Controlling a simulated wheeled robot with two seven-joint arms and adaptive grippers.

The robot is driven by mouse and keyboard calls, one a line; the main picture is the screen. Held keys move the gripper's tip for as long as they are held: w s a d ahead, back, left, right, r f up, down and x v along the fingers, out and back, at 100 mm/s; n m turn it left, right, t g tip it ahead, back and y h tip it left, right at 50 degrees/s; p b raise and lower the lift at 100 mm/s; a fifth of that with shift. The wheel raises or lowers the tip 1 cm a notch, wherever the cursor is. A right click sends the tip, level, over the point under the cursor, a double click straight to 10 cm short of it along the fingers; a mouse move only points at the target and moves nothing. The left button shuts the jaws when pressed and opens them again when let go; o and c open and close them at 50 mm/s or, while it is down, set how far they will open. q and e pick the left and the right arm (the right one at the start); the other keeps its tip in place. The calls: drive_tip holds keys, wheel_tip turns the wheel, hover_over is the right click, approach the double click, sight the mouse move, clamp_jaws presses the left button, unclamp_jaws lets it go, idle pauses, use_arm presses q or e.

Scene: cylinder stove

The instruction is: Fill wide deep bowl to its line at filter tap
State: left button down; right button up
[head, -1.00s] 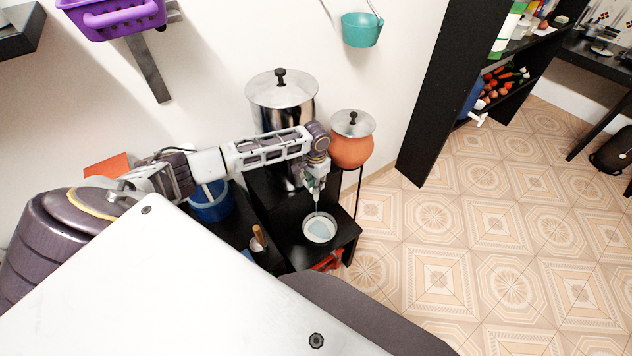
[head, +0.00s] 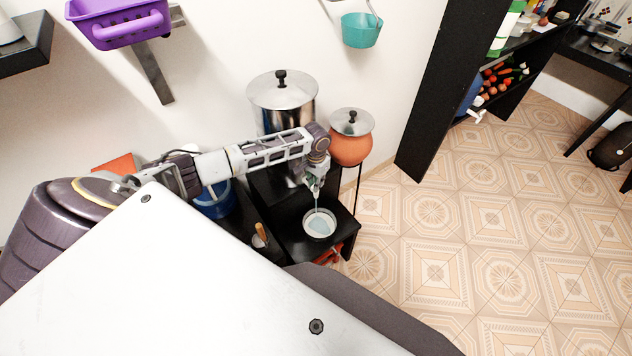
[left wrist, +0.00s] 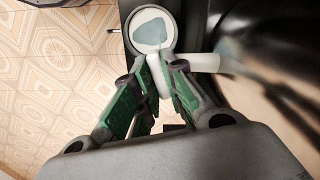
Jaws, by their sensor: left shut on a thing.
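The bowl (head: 333,234), round with a pale rim, sits upright on the low black stand below the steel filter (head: 268,117). Bluish water (head: 320,226) lies in it, and a thin stream falls into it from above. The bowl (left wrist: 135,35) also shows in the left wrist view, with an irregular water patch; no fill line can be made out. My left gripper (head: 316,184) is above the bowl at the filter's front. In the left wrist view its green-padded fingers (left wrist: 160,68) are closed on the white tap (left wrist: 200,62), whose gripped part is partly hidden. My right gripper is out of view.
A clay pot (head: 350,150) with a metal lid stands close right of the filter. A blue bucket (head: 215,202) and a wooden-handled item (head: 261,233) are left of the stand (head: 290,240). A black shelf (head: 440,90) stands further right, with open tiled floor (head: 480,230) before it.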

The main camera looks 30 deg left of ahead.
use_arm(q)
drive_tip(key=c, duration=1.5)
unclamp_jaws()
drive_tip(key=shift+r, duration=6.05)
